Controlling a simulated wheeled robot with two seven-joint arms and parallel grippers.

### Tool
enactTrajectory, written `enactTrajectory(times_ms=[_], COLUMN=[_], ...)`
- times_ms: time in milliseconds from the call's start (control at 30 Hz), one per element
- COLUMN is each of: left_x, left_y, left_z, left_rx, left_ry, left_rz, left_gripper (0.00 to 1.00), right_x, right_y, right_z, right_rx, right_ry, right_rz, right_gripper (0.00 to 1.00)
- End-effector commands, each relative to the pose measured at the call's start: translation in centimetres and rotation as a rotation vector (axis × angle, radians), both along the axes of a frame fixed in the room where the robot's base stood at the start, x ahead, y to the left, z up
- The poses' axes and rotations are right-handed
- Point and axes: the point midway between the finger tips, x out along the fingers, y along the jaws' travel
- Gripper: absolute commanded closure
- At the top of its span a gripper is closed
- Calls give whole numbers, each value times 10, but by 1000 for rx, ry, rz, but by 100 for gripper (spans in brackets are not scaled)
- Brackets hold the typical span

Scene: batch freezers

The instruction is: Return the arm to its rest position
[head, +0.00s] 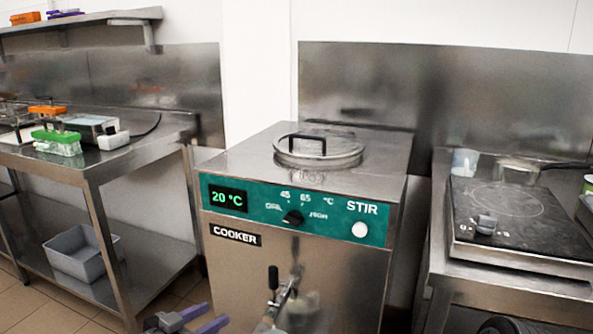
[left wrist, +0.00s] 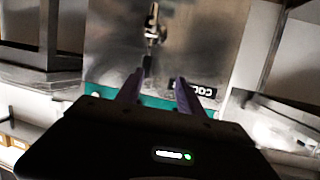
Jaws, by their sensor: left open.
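My left gripper (head: 209,317) shows at the bottom edge of the head view, with its purple fingers apart and nothing between them. It is low in front of the steel cooker (head: 340,285). In the left wrist view the two purple fingers (left wrist: 160,78) are spread and empty, pointing toward the cooker's front, which appears upside down with its tap (left wrist: 152,35). Most of my left arm is out of the head view. My right gripper is not in view.
The cooker has a green panel (head: 330,219) reading 20 °C and a round lid (head: 345,150). A steel table (head: 150,145) with a grey bin (head: 82,265) on its lower shelf stands left. A black hotplate (head: 540,225) stands right.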

Motion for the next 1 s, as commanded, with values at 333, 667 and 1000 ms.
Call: enactTrajectory(times_ms=[333, 667, 1000], left_x=[-3, -91, -247], left_y=[16, -26, -91], left_z=[-69, -232, -340], left_rx=[-51, -123, -108], left_ry=[194, 712, 1225], left_rz=[197, 372, 446], left_gripper=[55, 55, 55], right_x=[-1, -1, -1], right_y=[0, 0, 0], right_z=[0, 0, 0], right_rx=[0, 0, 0], right_ry=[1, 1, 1], right_rz=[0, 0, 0], right_gripper=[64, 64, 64])
